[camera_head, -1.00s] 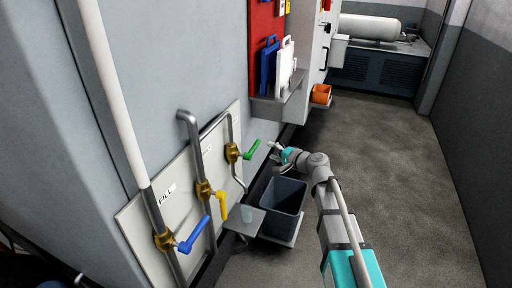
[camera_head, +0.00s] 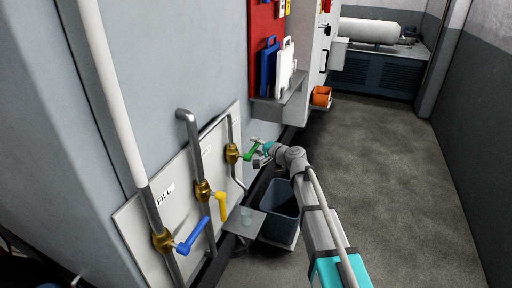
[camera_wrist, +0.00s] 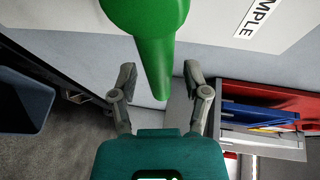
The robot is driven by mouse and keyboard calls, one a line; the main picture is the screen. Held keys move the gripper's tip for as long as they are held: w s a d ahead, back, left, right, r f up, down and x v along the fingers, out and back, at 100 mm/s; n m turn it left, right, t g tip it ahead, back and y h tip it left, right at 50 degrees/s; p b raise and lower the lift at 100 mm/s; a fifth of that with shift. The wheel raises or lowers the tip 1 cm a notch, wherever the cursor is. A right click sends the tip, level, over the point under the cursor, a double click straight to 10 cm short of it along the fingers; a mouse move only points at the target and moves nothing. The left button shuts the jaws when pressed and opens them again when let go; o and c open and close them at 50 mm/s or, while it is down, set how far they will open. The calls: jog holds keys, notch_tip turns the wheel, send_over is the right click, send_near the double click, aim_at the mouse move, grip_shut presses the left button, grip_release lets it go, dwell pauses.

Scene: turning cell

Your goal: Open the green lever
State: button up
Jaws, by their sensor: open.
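The green lever (camera_head: 251,150) sits on a brass valve (camera_head: 232,153) on the wall panel and points out to the right, tilted up a little. In the wrist view the green lever (camera_wrist: 152,50) hangs from the top, with its tip between the two fingers. My gripper (camera_head: 258,158) is at the lever's outer end in the head view. In the wrist view my gripper (camera_wrist: 158,85) is open, with a visible gap between each finger and the lever. It is not clear whether anything touches.
A yellow lever (camera_head: 222,206) and a blue lever (camera_head: 194,235) are on nearer pipes. A dark bin (camera_head: 279,215) stands under my arm, beside a small grey shelf (camera_head: 240,228). A ledge with boards (camera_head: 275,108) is farther along the wall. Floor to the right is clear.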

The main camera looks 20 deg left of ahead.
grip_shut()
